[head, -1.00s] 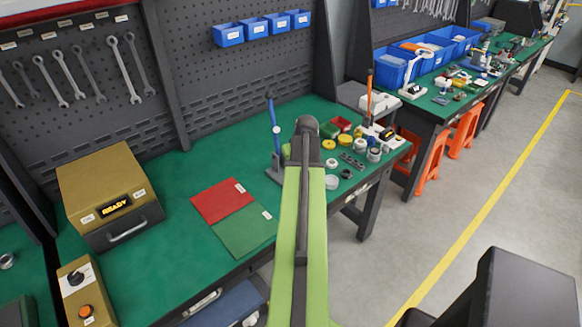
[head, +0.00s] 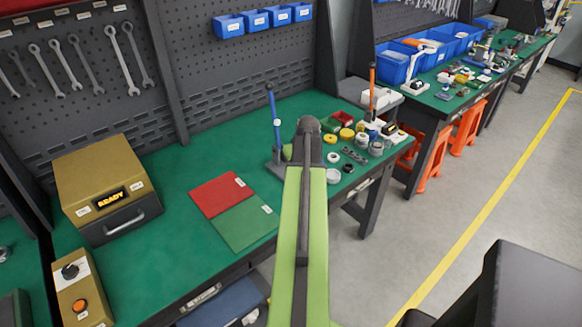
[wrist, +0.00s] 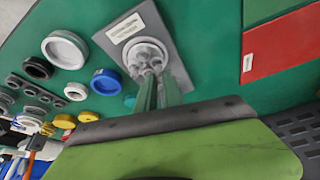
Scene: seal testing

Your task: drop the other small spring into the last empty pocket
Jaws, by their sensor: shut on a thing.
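In the wrist view, my gripper (wrist: 155,82) has its two green fingers close together, shut and pointing down at a pale round holder (wrist: 138,50) with small pockets. The holder stands on a grey plate (wrist: 112,37) with a white label. Small grey round shapes show in the holder at the fingertips. I cannot tell which are springs and which are pockets, and the held small spring is not clear between the fingers. In the head view, my arm hides the gripper and the holder.
A blue-levered stand (head: 276,130) rises close left of my arm. A red mat (head: 222,193) and a green mat (head: 243,226) lie to its left. Several rings and caps, including a blue cap (wrist: 106,82), lie beside the plate. A gold box (head: 100,175) stands far left.

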